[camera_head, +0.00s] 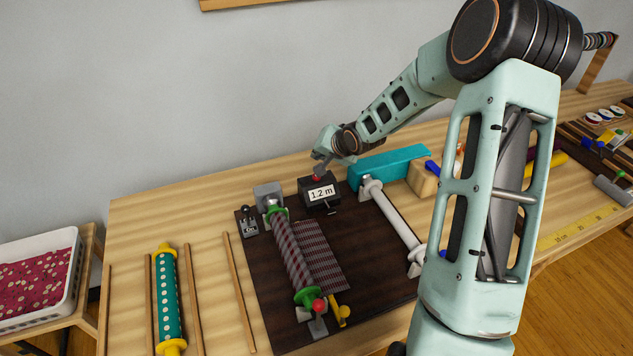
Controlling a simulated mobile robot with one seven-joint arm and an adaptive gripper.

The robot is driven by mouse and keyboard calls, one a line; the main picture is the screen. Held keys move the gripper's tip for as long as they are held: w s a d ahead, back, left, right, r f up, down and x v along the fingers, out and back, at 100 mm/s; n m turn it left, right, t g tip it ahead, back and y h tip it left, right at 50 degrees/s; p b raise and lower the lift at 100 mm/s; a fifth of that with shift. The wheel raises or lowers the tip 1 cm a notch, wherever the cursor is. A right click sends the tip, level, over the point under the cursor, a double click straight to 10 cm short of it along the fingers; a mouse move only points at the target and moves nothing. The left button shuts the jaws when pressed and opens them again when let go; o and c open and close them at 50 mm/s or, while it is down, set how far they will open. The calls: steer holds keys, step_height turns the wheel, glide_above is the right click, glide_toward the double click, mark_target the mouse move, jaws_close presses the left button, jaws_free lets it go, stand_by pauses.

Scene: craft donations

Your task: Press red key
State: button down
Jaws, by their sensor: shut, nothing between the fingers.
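A small black counter box (320,204) with a white display reading "1.2 m" stands at the back of the dark brown board. A bit of red, the red key (316,179), shows on its top. My gripper (318,172) is shut and empty, pointing down with its tips right at the red key. I cannot tell whether the tips touch it or hover just above; they partly hide it.
A patterned fabric roll with green ends (290,250) lies left of the box. A white roller (396,222) and a teal block (390,165) are to the right. A switch box (247,222) sits at the board's left edge. A white basket (75,270) stands far left.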

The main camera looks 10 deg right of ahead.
steer(key=shift+f+b, duration=1.5)
steer(key=shift+f, duration=0.85)
steer(key=shift+f, duration=0.35)
steer(key=shift+f+b, duration=0.55)
steer(key=shift+b, duration=0.05)
steer(key=shift+r, duration=0.15)
steer(key=shift+r+p, duration=0.8)
steer(key=shift+p, duration=0.05)
step_height(320, 180, up, 5)
steer(key=p, duration=0.4)
